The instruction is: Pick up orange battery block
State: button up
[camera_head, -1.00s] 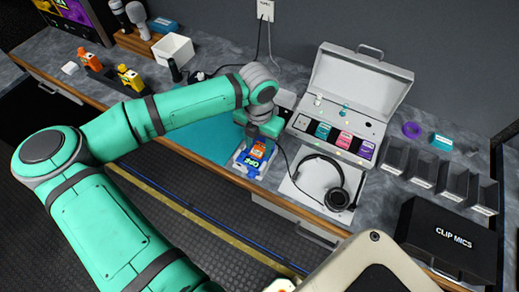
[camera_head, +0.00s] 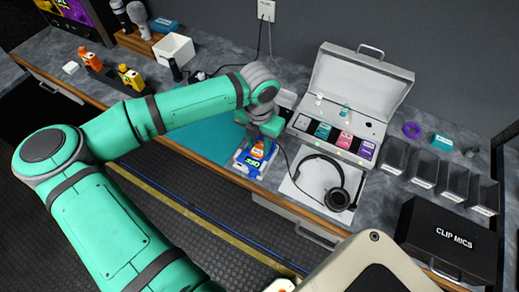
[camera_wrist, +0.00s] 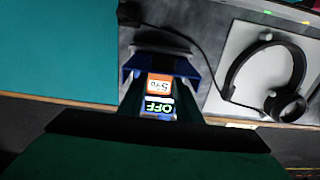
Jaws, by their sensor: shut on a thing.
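The orange battery block (camera_head: 258,149) sits at the blue-and-white device (camera_head: 249,166) near the counter's front edge. In the wrist view the orange block (camera_wrist: 159,83) shows a white label with dark marks, just above a green "OFF" label (camera_wrist: 158,108). My gripper (camera_head: 262,138) points down over the block from above. In the wrist view my gripper (camera_wrist: 160,95) has its fingers on either side of the block, shut on it. Whether the block is still seated in the device cannot be told.
A black headset (camera_head: 325,183) lies on a white pad to the right. An open grey case (camera_head: 358,85) with coloured packs stands behind it. A teal mat (camera_head: 208,137) lies to the left. A black "CLIP MICS" box (camera_head: 447,240) stands at the far right.

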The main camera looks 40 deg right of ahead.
aim_at(259, 148)
jog(key=shift+r, duration=3.35)
jog(key=shift+w+r, duration=0.1)
